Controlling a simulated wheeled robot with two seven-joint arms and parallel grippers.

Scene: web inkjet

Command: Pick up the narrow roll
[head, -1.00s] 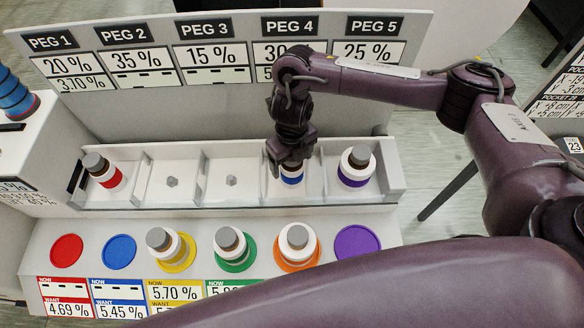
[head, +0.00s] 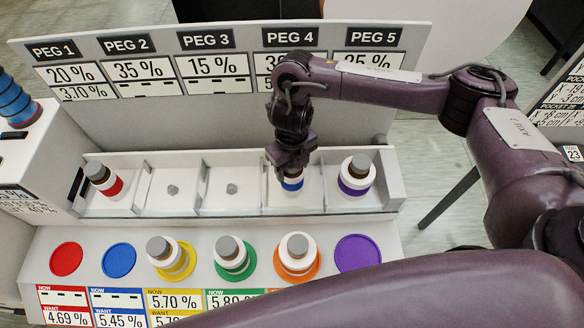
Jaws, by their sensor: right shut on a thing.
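My right gripper (head: 291,162) reaches down into the PEG 4 bay of the white tray (head: 240,212). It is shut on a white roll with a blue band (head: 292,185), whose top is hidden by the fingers. The roll looks upright in its bay; I cannot tell whether it is clear of the peg. I cannot judge which is narrowest. My left gripper is not in view.
The PEG 2 and PEG 3 bays hold only bare pegs (head: 173,190). In front, rolls stand on the yellow (head: 187,262), green (head: 249,262) and orange (head: 316,262) discs. The red (head: 66,259), blue (head: 119,259) and purple (head: 357,250) discs are empty. A label board (head: 220,100) rises behind the tray.

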